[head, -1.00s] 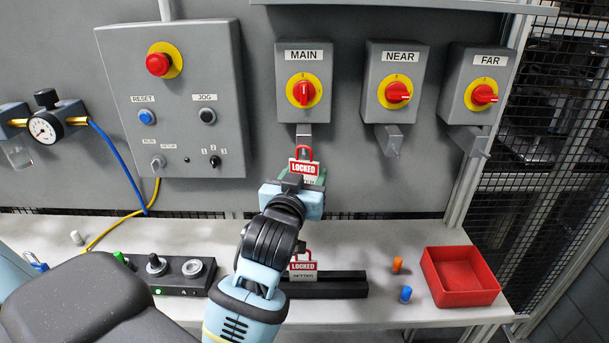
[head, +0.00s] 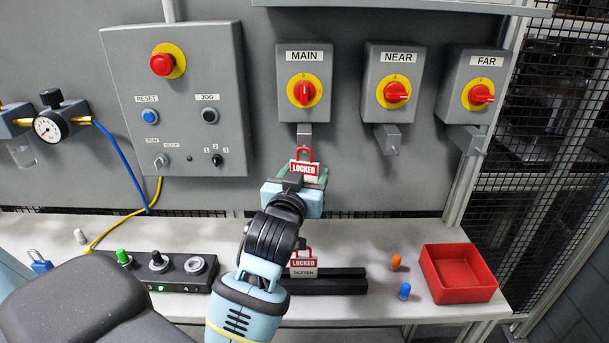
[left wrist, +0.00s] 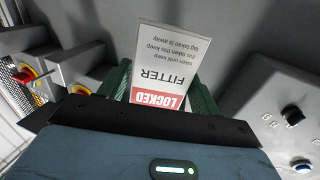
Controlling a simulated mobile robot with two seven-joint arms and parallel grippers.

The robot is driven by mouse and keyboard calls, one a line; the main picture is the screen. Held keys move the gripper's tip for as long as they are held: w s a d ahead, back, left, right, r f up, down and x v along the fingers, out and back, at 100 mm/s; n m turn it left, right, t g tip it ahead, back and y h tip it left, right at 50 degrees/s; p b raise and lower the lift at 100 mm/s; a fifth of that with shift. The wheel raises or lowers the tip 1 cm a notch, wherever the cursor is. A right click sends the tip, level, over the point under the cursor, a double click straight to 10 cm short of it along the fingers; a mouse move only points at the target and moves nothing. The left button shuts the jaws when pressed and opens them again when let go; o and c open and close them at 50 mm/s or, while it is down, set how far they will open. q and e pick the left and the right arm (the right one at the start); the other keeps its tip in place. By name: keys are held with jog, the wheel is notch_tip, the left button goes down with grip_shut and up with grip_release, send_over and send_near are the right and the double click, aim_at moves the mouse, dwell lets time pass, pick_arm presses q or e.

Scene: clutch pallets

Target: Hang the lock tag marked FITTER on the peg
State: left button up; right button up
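The lock tag marked FITTER (left wrist: 168,70) has a white card with a red LOCKED band. My left gripper (head: 302,180) is shut on it, with green fingers on both sides of the card in the left wrist view. In the head view the tag's red shackle (head: 304,152) points up, at the lower end of the grey peg (head: 304,131) under the MAIN box. I cannot tell whether shackle and peg touch. My right gripper is not in view.
Similar pegs hang under the NEAR box (head: 394,80) and FAR box (head: 475,85). Another LOCKED tag (head: 303,264) stands at a black rack (head: 335,284) on the bench. A red tray (head: 458,275), orange plug (head: 396,262) and blue plug (head: 404,291) are to the right.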

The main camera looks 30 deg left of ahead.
pick_arm(q)
jog(key=shift+o, duration=1.4)
jog(key=v, duration=0.7)
jog(key=shift+s+b, duration=0.3)
jog(key=shift+s, duration=0.1)
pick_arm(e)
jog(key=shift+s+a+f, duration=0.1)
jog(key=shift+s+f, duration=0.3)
pick_arm(q)
jog(key=shift+d, duration=0.1)
